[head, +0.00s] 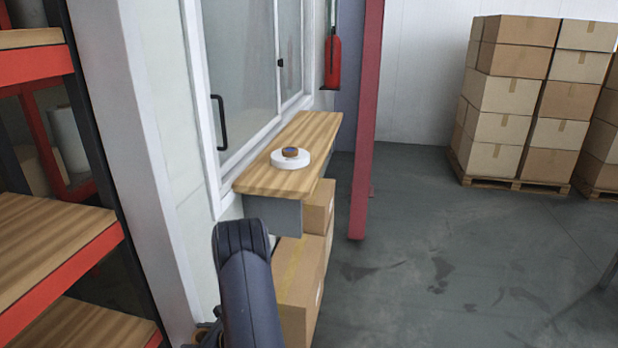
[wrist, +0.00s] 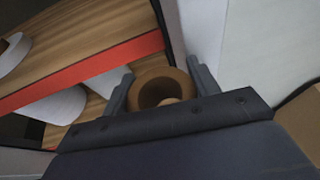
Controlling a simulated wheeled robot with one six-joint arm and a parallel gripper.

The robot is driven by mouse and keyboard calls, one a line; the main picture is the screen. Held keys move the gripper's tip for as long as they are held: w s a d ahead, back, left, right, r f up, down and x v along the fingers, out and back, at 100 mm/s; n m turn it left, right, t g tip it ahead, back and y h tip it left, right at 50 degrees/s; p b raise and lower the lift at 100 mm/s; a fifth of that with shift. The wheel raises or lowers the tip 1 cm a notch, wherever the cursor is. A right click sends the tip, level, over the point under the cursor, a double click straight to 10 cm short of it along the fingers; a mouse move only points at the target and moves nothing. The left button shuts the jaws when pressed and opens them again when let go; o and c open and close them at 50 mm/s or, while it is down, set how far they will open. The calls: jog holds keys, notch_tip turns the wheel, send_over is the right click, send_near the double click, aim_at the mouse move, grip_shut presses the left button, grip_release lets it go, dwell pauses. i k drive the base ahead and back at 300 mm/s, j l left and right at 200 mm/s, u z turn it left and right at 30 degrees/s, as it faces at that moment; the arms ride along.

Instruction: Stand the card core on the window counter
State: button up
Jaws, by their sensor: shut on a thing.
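In the wrist view my gripper (wrist: 162,95) is shut on the card core (wrist: 164,77), a brown ring-shaped tube seen from its open end between the two fingers. The window counter (head: 318,132) is a wooden shelf below the sliding window in the head view. The core is apart from the counter.
Cardboard boxes (head: 297,285) stand below. A red-edged shelf rack (head: 62,262) is at left. A red post (head: 366,130) and a fire extinguisher (head: 332,62) are beyond.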

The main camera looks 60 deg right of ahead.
aim_at(315, 130)
jog(key=l+z, duration=0.1)
jog(key=l, duration=0.4)
jog(key=l+z, duration=0.1)
jog(key=l, duration=0.4)
jog(key=i+l+z, duration=0.1)
jog(key=l, duration=0.4)
jog(key=i+l+z, duration=0.1)
jog(key=l, duration=0.4)
jog(key=i+l+z, duration=0.1)
jog(key=l, duration=0.4)
jog(key=i+l+z, duration=0.1)
jog(key=l, duration=0.4)
jog(key=i+l, duration=0.15)
jog(key=l, duration=0.3)
jog(key=z, duration=0.05)
